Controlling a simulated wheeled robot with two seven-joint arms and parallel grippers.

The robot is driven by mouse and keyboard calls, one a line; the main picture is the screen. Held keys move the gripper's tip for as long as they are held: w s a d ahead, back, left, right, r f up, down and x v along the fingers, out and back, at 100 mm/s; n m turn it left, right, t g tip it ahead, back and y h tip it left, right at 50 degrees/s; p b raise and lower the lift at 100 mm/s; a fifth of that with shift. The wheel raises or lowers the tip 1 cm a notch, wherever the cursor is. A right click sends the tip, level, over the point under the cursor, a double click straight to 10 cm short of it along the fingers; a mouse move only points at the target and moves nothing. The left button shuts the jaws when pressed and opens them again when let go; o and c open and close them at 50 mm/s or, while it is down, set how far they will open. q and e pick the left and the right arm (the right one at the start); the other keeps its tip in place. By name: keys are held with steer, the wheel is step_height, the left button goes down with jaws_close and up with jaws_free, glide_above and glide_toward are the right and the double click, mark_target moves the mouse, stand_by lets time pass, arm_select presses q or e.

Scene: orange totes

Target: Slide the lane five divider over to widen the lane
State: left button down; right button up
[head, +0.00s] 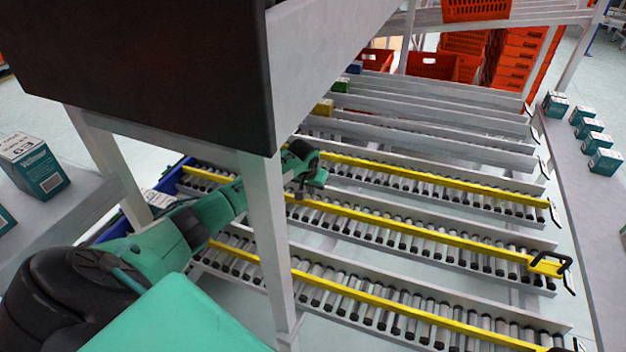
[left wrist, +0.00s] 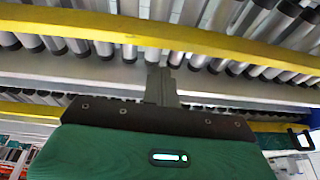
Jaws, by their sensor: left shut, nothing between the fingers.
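Several long yellow dividers run over the roller lanes: an upper one (head: 440,180), a middle one (head: 400,226) and a lower one (head: 400,306). No lane number is readable, so I cannot tell which is lane five's. My left gripper (head: 301,191) is shut and empty, among the lanes between the upper and middle dividers. In the left wrist view its closed fingers (left wrist: 160,86) point at a yellow divider (left wrist: 170,37), very near its edge; whether they touch is unclear. Another yellow bar (left wrist: 30,111) lies partly hidden behind the gripper. My right gripper is not in view.
A pale rack post (head: 262,215) and a dark panel (head: 150,60) stand close to my left arm. Grey rails (head: 430,118) separate further lanes behind. Teal-and-white boxes (head: 604,161) sit on the right shelf. Orange totes (head: 432,66) stand at the back.

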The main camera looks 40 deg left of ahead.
arm_select(q)
steer(key=shift+s+d+r+p, duration=0.1)
steer(key=shift+s+d+p, duration=0.1)
steer(key=shift+s, duration=0.4)
steer(key=shift+s+d+r+p, duration=0.1)
steer(key=shift+s+p, duration=0.1)
steer(key=shift+s, duration=0.35)
steer(key=shift+s+f, duration=0.1)
steer(key=shift+f, duration=0.05)
steer(key=s+p, duration=0.2)
steer(key=p, duration=0.1)
steer(key=s+d+p, duration=0.1)
steer(key=shift+s+r, duration=0.15)
steer(key=shift+r, duration=0.1)
steer(key=shift+s+d+p, duration=0.1)
steer(key=shift+s+p, duration=0.55)
steer(key=shift+p, duration=0.25)
steer(key=shift+s+f, duration=0.15)
steer(key=shift+f, duration=0.15)
steer(key=shift+d, duration=0.1)
